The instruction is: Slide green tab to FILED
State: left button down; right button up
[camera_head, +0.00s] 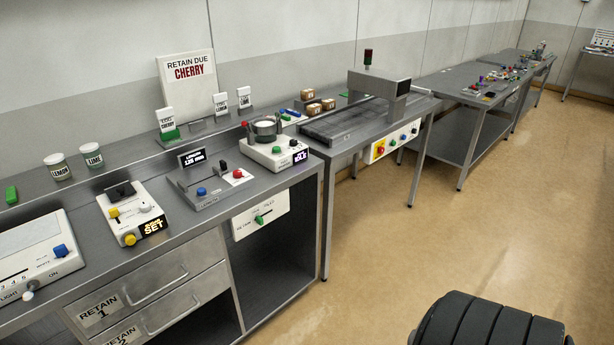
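The green tab (261,220) sits on a slider on a white panel (278,212) fixed to the front of the near grey bench, below its top. Small lettering stands above the slot; the right word seems to read FILED and the left word is too small to read surely. The tab is left of the slot's middle, away from the right end. Neither my left nor my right gripper shows in the head view, and nothing touches the tab.
Above the panel, the bench top carries a control box (267,152) with a metal pot and a grey device (209,184) with blue and red knobs. Drawers (155,290) are left of the panel; an open shelf space (280,240) lies below it. Floor in front is clear.

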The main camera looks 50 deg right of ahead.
aim_at(260, 221)
jog(key=z, duration=0.4)
jog(key=l+z, duration=0.15)
jog(key=z, duration=0.2)
jog(key=l+z, duration=0.1)
jog(key=z, duration=0.3)
